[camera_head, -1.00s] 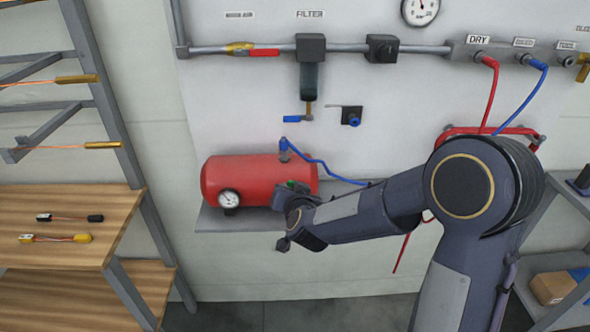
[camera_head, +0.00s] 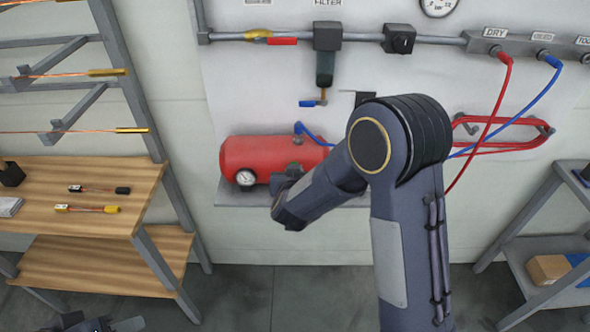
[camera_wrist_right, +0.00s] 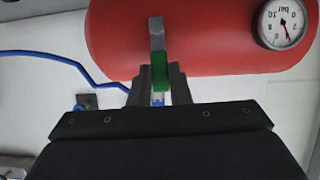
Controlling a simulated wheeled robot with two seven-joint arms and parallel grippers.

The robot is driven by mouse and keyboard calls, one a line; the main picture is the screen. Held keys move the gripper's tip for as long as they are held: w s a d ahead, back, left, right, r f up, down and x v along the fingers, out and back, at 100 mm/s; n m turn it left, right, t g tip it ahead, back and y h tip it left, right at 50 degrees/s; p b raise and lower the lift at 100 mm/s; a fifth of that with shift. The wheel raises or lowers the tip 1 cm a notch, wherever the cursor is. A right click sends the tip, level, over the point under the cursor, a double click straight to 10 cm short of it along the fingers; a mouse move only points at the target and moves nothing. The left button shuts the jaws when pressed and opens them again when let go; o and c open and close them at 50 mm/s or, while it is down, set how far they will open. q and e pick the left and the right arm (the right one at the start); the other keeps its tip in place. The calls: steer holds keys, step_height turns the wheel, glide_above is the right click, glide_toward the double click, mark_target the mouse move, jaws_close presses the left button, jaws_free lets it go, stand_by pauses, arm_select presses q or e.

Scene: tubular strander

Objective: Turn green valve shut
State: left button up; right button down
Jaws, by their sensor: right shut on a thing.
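The green valve handle (camera_wrist_right: 160,72) shows in the wrist view, in front of the red tank (camera_wrist_right: 195,35) and below a grey metal fitting. My right gripper (camera_wrist_right: 158,88) is shut on the handle, with one finger on each side of it. In the head view my right gripper (camera_head: 286,183) is at the front of the red tank (camera_head: 262,156), and my arm hides most of the valve. A dark part that looks like my left gripper (camera_head: 85,324) is cut off at the lower left edge, and its jaws cannot be made out.
A pressure gauge (camera_head: 245,178) is on the tank's left front. A blue hose (camera_wrist_right: 60,58) runs beside the tank. A wooden-topped workbench (camera_head: 100,190) stands at the left, and a grey shelf (camera_head: 530,249) at the right. The floor between them is clear.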

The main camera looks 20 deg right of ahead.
steer(key=shift+f, duration=0.1)
steer(key=c, duration=1.3)
jaws_free()
steer(key=shift+c, duration=0.2)
steer(key=v, duration=0.7)
steer(key=shift+s+r+b, duration=0.2)
steer(key=shift+s+b, duration=0.15)
steer(key=shift+a, duration=0.1)
